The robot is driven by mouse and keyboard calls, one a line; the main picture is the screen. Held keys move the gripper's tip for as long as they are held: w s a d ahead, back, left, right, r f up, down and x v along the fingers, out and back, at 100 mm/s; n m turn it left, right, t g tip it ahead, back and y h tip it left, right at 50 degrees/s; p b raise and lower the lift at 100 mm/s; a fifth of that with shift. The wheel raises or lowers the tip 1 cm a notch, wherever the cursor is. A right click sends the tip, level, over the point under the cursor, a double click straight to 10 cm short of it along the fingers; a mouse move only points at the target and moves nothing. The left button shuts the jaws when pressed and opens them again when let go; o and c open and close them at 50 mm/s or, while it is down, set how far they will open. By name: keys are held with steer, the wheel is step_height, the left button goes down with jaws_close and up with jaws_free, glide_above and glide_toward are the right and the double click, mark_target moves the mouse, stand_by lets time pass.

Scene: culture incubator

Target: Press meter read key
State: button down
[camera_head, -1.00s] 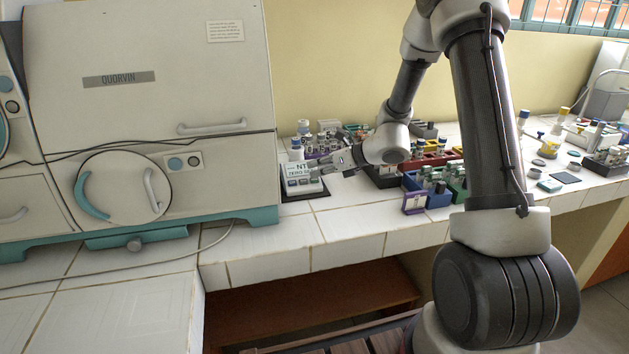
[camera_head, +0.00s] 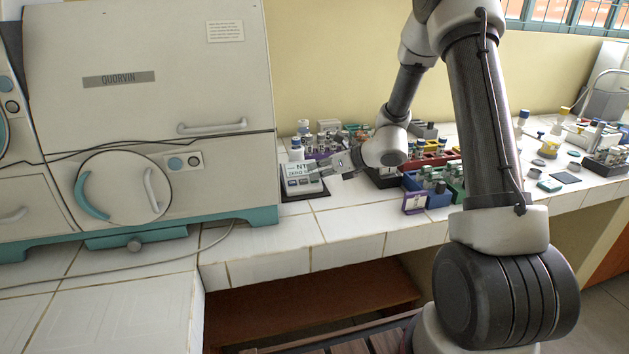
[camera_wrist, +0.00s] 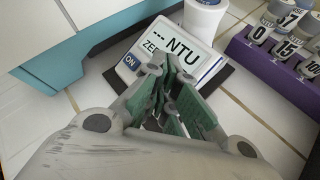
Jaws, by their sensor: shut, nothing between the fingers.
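The meter (camera_head: 302,184) is a small white box on a dark mat, just right of the big incubator. My gripper (camera_head: 326,174) is shut and empty, at the meter's right side in the head view. In the wrist view my gripper (camera_wrist: 166,72) has its fingertips over the meter's key row and hides the other keys. I cannot tell whether the tips touch it.
The large "QUORVIN" incubator (camera_head: 148,100) stands close on the left. A purple rack (camera_wrist: 270,65) of numbered vials is behind the meter. Coloured racks, including a blue bin (camera_head: 438,199), crowd the bench to the right. Bare tiles (camera_head: 345,220) lie in front.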

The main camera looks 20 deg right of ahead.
steer(key=shift+f, duration=0.1)
stand_by(0.5)
steer(key=shift+s+r, duration=0.3)
steer(key=shift+r, duration=0.4)
steer(key=shift+s+r, duration=0.4)
steer(key=shift+r, duration=0.35)
steer(key=shift+s+r, duration=0.35)
steer(key=shift+r, duration=0.35)
steer(key=shift+s+r, duration=0.4)
steer(key=shift+r, duration=0.35)
